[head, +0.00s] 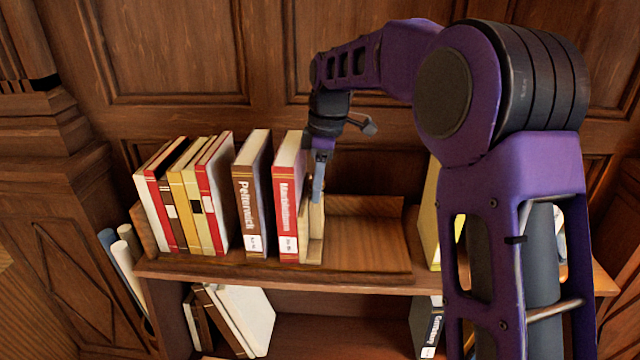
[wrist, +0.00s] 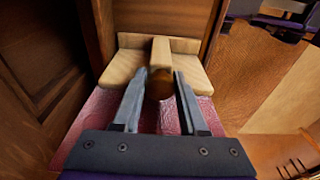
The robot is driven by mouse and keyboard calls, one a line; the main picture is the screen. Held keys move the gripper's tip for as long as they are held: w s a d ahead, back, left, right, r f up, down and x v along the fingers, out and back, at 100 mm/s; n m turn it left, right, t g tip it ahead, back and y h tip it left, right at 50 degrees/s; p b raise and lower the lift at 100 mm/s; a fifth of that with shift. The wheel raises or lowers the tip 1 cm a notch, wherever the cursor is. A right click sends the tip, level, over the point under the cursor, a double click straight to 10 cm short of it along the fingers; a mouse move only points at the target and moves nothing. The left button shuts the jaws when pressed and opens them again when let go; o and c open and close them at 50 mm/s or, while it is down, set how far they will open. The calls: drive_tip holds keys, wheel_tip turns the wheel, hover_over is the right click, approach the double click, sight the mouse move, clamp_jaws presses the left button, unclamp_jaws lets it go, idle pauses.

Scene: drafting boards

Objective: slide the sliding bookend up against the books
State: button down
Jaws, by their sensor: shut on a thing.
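The sliding bookend (head: 316,232) is a pale wooden piece standing upright on the shelf. It is right beside the red book (head: 287,212) at the right end of the row, and I cannot tell if they touch. My gripper (head: 318,190) comes down from above and is shut on the bookend's upright rib, with a finger on each side in the wrist view (wrist: 161,76). The pale bookend (wrist: 122,66) and a red cover (wrist: 88,122) also show there. A brown book (head: 247,205) stands left of the red one, with narrow gaps on both sides. Several more books (head: 185,200) lean together at the left.
The shelf's wooden tray (head: 368,240) is bare to the right of the bookend. A yellow book (head: 431,215) stands farther right, partly behind my arm. The wood-panelled wall (head: 180,50) rises behind. More books (head: 240,315) sit on the lower shelf.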

sight(281, 146)
drive_tip(key=a, duration=0.6)
idle(0.4)
drive_tip(key=shift+a, duration=0.15)
drive_tip(key=shift+a, duration=0.9)
drive_tip(key=shift+c, duration=2.2)
unclamp_jaws()
drive_tip(key=shift+a, duration=0.1)
drive_tip(key=r, duration=0.3)
drive_tip(key=d+r, duration=0.1)
drive_tip(key=r, duration=0.6)
drive_tip(key=shift+d, duration=0.25)
